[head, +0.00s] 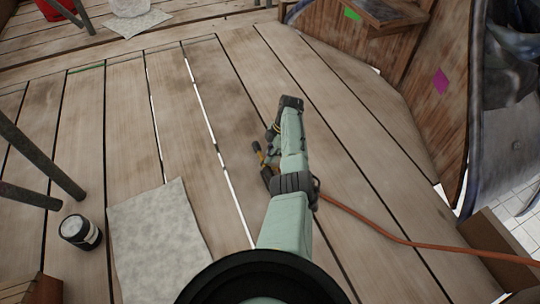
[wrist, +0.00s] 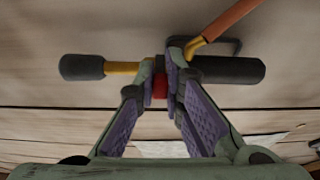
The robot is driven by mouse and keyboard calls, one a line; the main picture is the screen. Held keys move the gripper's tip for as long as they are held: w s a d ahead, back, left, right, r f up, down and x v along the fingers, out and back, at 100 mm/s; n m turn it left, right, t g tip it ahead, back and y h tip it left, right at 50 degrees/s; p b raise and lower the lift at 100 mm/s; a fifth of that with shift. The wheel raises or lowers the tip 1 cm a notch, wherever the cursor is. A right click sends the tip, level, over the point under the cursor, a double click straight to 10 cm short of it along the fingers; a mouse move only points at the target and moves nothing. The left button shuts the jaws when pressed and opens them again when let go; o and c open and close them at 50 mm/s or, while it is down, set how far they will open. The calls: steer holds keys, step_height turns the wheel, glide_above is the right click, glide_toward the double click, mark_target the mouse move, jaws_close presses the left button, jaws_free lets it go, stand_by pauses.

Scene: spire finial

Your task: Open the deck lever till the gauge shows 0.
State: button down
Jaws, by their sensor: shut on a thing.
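The fingertips hide just what is gripped. A black cylinder (wrist: 230,70) lies right of the fingers, with an orange hose (wrist: 222,20) joined to a yellow elbow beside it. No gauge face can be made out.
The orange hose (head: 400,240) runs right across the plank deck (head: 130,140). A grey cloth (head: 160,240) and a black-and-white can (head: 80,232) lie to the left, near dark poles (head: 40,160). A wooden wall (head: 440,80) stands at the right.

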steer(key=c, duration=1.7)
jaws_free()
steer(key=v, duration=1.2)
